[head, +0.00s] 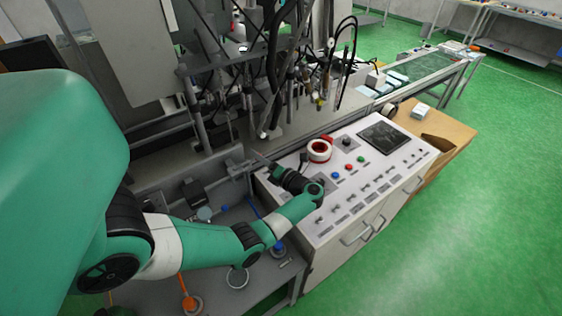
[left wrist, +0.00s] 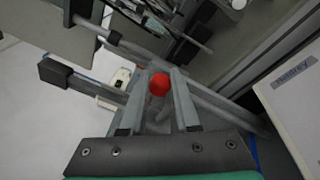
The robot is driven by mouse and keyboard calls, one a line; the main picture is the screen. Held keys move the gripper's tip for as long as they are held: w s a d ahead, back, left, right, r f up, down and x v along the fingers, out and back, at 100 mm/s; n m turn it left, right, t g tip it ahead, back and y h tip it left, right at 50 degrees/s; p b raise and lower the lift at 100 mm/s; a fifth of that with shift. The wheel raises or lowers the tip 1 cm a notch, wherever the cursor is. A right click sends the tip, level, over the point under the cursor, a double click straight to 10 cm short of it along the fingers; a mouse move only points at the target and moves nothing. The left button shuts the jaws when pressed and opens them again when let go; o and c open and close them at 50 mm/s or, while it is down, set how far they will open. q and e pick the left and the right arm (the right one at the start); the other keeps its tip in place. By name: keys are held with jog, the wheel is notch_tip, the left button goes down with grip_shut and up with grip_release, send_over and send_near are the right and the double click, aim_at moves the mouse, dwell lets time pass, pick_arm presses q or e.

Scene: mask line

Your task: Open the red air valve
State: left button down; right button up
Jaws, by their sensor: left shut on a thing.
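The red air valve (left wrist: 158,84) shows as a small round red knob in the left wrist view, between the ends of my two grey fingers. My left gripper (left wrist: 157,93) is shut on it. In the head view my left arm reaches over the white control panel and bends back, so the left gripper (head: 256,163) points left at the grey pipework beside the panel's left edge. The valve cannot be made out in the head view. How far the valve is turned cannot be told. My right gripper is not in view.
The white control panel (head: 335,217) has buttons, switches and a dark screen. A red-and-white tape roll (head: 319,150) lies on it. Metal rods and cables of the machine (head: 285,85) stand behind. A grey lower shelf (head: 220,290) lies under my arm. Green floor is free at right.

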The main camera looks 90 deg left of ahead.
pick_arm(q)
jog(key=shift+f, duration=0.1)
jog(key=c, duration=0.6)
grip_release()
jog(key=shift+a, duration=0.1)
jog(key=b+v, duration=0.1)
jog(key=v, duration=1)
jog(key=shift+w+d+b, duration=0.2)
jog(key=shift+d+b, duration=0.05)
jog(key=shift+b, duration=0.15)
